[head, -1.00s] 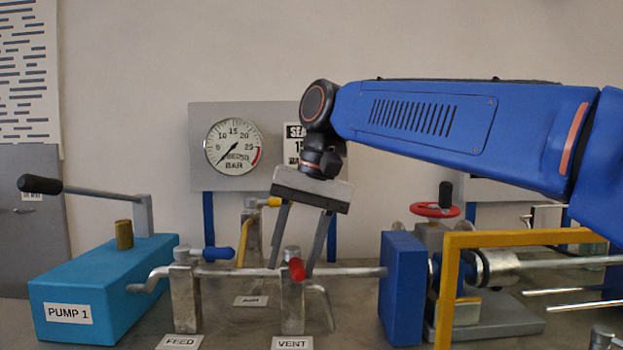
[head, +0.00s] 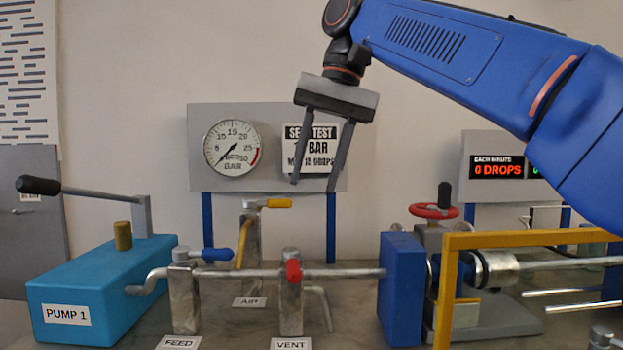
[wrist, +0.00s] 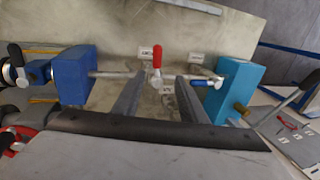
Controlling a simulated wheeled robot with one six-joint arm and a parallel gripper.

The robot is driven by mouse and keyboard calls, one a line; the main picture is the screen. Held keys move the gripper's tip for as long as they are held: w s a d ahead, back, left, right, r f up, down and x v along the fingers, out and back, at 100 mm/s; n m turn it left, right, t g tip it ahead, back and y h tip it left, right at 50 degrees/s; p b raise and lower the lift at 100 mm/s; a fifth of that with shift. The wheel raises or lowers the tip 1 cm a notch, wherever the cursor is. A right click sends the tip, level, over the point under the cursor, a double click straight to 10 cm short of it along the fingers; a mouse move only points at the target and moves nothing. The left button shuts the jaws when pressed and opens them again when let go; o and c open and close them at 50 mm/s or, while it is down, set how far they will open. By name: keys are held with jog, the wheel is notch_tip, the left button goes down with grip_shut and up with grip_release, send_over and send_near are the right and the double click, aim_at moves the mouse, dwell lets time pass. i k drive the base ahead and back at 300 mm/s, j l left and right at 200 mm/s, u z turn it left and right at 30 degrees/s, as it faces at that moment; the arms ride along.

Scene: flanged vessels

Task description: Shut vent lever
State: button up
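The vent lever (head: 293,271) has a red handle and sits on top of the metal post behind the VENT label (head: 291,344). Its handle points toward the head camera, across the pipe. In the wrist view the red handle (wrist: 157,56) shows beyond and between my fingers. My gripper (head: 314,186) is open and empty, pointing down, well above the vent post and in front of the gauge panel. It touches nothing. The fingers also show in the wrist view (wrist: 159,85).
The blue FEED lever (head: 216,254) lies along the pipe to the left, and the yellow AIR lever (head: 277,204) stands behind. A blue block (head: 401,290) and yellow frame (head: 447,290) stand right. PUMP 1 (head: 90,285) is left. The gauge (head: 231,148) needle points low.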

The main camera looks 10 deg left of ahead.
aim_at(291, 255)
jog(key=k, duration=0.65)
jog(key=j+z, duration=0.1)
jog(key=j, duration=0.95)
